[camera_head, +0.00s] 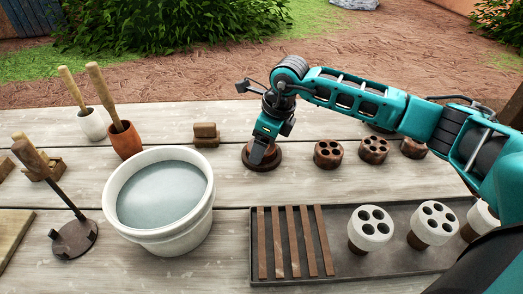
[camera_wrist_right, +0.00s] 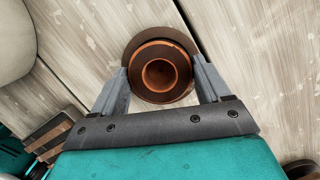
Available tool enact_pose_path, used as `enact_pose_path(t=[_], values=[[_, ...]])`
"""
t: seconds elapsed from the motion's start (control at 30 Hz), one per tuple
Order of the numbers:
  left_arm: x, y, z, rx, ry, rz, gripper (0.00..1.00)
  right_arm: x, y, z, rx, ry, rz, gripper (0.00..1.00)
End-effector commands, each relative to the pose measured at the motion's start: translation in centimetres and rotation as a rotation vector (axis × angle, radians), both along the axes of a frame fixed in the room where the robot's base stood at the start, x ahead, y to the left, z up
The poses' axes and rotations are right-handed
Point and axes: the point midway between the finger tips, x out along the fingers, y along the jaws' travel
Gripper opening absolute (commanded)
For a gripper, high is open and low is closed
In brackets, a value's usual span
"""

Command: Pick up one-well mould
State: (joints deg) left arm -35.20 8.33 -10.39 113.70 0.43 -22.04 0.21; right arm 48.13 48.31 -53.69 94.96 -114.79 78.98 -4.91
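The one-well mould (camera_head: 248,158) is a round brown piece standing on the table behind the tray. In the right wrist view the mould (camera_wrist_right: 160,74) shows from above as a ringed cup with one central hole over a wider dark base. My right gripper (camera_head: 264,150) is down over it, partly hiding it in the head view. In the wrist view the right gripper's two fingers (camera_wrist_right: 161,72) are apart, one on each side of the cup. I cannot tell whether they touch it. My left gripper is not in view.
Brown multi-well moulds (camera_head: 328,155) stand to the right. A dark tray (camera_head: 340,268) in front holds brown strips (camera_head: 292,245) and white-topped moulds (camera_head: 371,222). A white bucket of liquid (camera_head: 160,236) stands to the left. A small brown block (camera_head: 206,136) lies behind.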

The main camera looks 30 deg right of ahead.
Motion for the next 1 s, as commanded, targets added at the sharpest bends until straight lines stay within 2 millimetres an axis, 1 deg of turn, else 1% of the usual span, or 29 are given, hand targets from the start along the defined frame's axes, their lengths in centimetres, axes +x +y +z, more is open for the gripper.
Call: enact_pose_path(t=[0.03,0.07,0.4,0.43,0.47,0.5,0.67,0.77,0.87,1.0], values=[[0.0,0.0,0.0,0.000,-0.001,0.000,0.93,0.0,0.0,0.0,0.000,0.000,0.000,0.71],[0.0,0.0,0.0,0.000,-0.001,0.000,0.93,0.0,0.0,0.0,0.000,0.000,0.000,0.68],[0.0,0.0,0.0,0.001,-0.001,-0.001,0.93,0.0,0.0,0.0,-0.001,-0.001,0.000,0.36],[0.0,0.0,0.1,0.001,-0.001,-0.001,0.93,0.0,0.0,0.1,0.001,-0.002,0.000,0.35],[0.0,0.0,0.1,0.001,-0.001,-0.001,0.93,0.1,0.0,0.1,0.001,-0.002,0.000,0.30],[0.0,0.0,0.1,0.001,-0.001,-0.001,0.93,0.1,0.0,0.1,0.001,-0.002,0.000,0.29],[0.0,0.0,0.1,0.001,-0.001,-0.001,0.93,0.1,0.0,0.2,0.001,-0.002,0.000,0.29],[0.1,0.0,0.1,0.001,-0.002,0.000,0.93,0.1,0.0,0.6,0.001,-0.004,-0.001,0.29],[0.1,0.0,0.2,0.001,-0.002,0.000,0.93,0.1,0.0,1.4,0.001,-0.004,-0.001,0.29],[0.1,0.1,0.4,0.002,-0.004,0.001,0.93,0.1,0.0,3.5,0.001,-0.007,0.001,0.29]])
